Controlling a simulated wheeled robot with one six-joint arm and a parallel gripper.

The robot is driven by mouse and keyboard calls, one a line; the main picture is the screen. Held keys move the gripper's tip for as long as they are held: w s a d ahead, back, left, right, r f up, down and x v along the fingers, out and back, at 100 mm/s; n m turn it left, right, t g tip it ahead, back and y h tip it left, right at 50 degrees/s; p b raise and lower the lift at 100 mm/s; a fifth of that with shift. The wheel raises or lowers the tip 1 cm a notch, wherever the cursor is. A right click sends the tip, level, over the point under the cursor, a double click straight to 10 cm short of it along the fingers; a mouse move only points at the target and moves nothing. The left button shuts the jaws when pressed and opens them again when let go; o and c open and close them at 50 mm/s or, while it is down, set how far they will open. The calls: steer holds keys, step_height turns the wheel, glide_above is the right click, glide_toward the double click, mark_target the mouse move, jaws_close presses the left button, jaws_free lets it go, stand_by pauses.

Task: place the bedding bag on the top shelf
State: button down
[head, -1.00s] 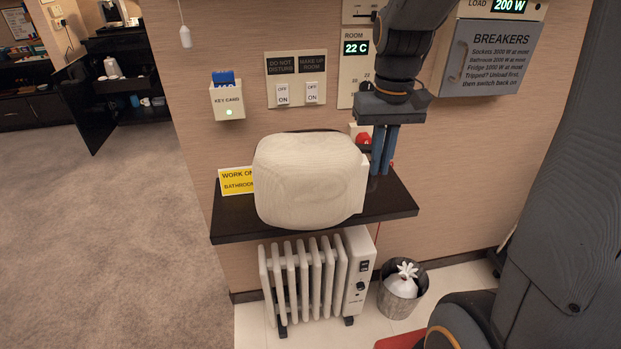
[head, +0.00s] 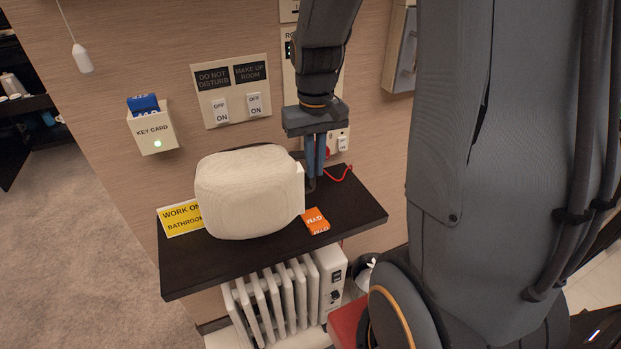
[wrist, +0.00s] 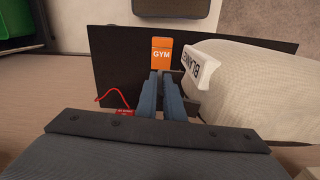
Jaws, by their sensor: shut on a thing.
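The bedding bag (head: 250,195), a cream, rounded bag, is at the dark wall shelf (head: 345,212); I cannot tell whether its underside touches the shelf. In the wrist view the bag (wrist: 255,85) lies to the right, with a white label tag (wrist: 202,68) lettered "BLANKET". My gripper (head: 314,178) points down at the bag's right side. Its blue fingers (wrist: 166,108) are shut on a small dark part beside the tag, seemingly the bag's handle, mostly hidden by the fingers. No higher shelf is recognisable in these views.
An orange GYM card (head: 316,221) lies on the shelf right of the bag, a yellow sign (head: 181,219) at its left. A red cord (head: 340,174) lies behind. A key-card holder (head: 152,130) and switch panel (head: 237,92) are on the wall; a white radiator (head: 285,295) stands below.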

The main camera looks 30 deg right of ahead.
steer(key=shift+f+p, duration=0.4)
steer(key=shift+f, duration=1.75)
steer(key=c, duration=1.9)
jaws_free()
steer(key=shift+f, duration=0.1)
